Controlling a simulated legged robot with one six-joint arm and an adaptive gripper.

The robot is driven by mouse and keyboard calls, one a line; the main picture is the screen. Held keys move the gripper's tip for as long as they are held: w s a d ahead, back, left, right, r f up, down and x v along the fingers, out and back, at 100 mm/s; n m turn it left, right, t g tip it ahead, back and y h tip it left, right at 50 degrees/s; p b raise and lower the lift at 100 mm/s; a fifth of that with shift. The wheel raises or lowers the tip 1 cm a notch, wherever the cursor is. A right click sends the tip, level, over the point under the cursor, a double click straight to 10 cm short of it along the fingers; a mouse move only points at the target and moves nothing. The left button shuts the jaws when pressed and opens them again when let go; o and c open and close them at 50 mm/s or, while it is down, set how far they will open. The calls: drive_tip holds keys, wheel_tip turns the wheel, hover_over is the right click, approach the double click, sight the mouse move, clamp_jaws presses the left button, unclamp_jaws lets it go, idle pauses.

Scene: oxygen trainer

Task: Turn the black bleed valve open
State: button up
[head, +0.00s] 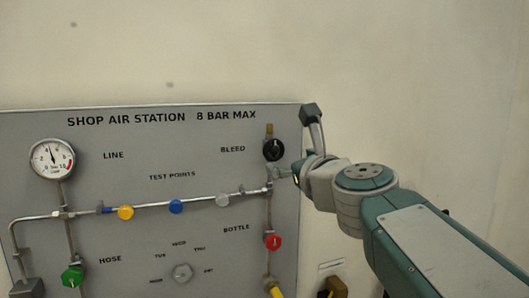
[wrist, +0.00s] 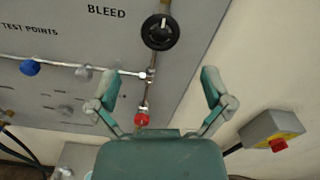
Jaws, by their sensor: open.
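The black bleed valve (head: 273,149) is a round knob under a brass fitting, right of the BLEED label on the grey panel. In the wrist view the black bleed valve (wrist: 159,31) shows at the top centre, with a light mark on its face. My gripper (wrist: 178,80) is open and empty, with its two fingers spread apart. In that picture the knob lies above and between the fingertips, and I see no contact. In the head view my gripper (head: 296,142) is at the panel's right edge, just right of the knob.
The grey panel (head: 140,235) carries a gauge (head: 52,160), a red valve (head: 272,242), a green valve (head: 73,276), and yellow, blue and grey test points along a pipe. A grey and yellow box with a red button (wrist: 275,140) is at the lower right. The wall above is clear.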

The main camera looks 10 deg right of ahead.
sight(275, 152)
drive_tip(key=w, duration=0.5)
drive_tip(key=w+a, duration=0.1)
drive_tip(key=w, duration=0.2)
drive_tip(key=shift+a, duration=0.1)
drive_tip(key=c, duration=1.1)
